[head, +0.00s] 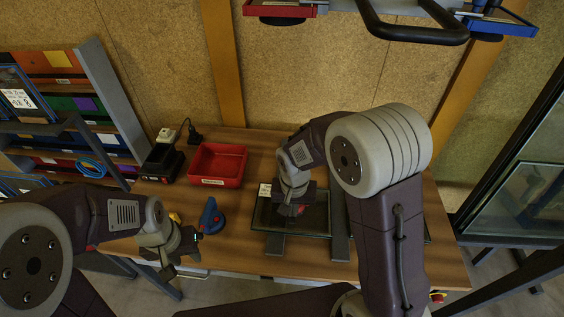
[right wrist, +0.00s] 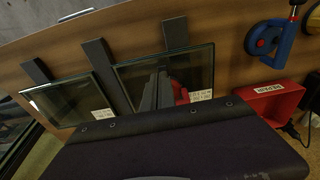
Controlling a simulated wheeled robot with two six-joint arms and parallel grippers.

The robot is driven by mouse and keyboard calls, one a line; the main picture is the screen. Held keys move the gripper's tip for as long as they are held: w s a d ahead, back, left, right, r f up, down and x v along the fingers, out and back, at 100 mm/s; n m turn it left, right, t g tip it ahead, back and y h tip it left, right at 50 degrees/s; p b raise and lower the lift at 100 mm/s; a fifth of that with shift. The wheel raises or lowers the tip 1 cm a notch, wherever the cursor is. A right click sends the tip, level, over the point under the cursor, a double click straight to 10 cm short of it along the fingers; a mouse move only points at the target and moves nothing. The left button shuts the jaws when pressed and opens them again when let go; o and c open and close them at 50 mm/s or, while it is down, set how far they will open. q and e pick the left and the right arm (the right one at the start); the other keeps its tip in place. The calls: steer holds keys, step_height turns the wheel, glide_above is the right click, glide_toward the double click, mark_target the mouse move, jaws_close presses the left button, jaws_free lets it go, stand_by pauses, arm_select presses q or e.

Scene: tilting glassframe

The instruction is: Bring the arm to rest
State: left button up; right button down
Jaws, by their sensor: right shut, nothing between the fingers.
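My right gripper (head: 291,211) is shut and empty, pointing down over a glass pane (head: 312,223) on the wooden table (head: 247,262). Any gap between its tips and the pane is hard to judge. This pane, with a white label, also shows in the right wrist view (right wrist: 140,80). A second pane (right wrist: 66,102) lies beside it; in the head view my right arm mostly covers it. My left gripper (head: 168,271) hangs near the table's front left edge, apart from the panes; its finger opening is unclear.
Grey strips (head: 338,230) lie under the panes. A red tray (head: 217,183), a blue hand tool (head: 211,216) and a black charger (head: 162,160) are on the left of the table. A shelf rack stands left, a glass-holding frame right, and a dark handle (head: 414,33) hangs overhead.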

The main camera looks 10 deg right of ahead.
steer(key=s+d+r+m, duration=0.1)
steer(key=s+d+r, duration=0.2)
steer(key=d, duration=0.3)
steer(key=s+f+n, duration=0.1)
steer(key=s+n, duration=0.3)
steer(key=s, duration=0.3)
steer(key=shift+s+d+y, duration=0.15)
steer(key=shift+d+y, duration=0.15)
steer(key=shift+d, duration=0.05)
steer(key=shift+f, duration=0.1)
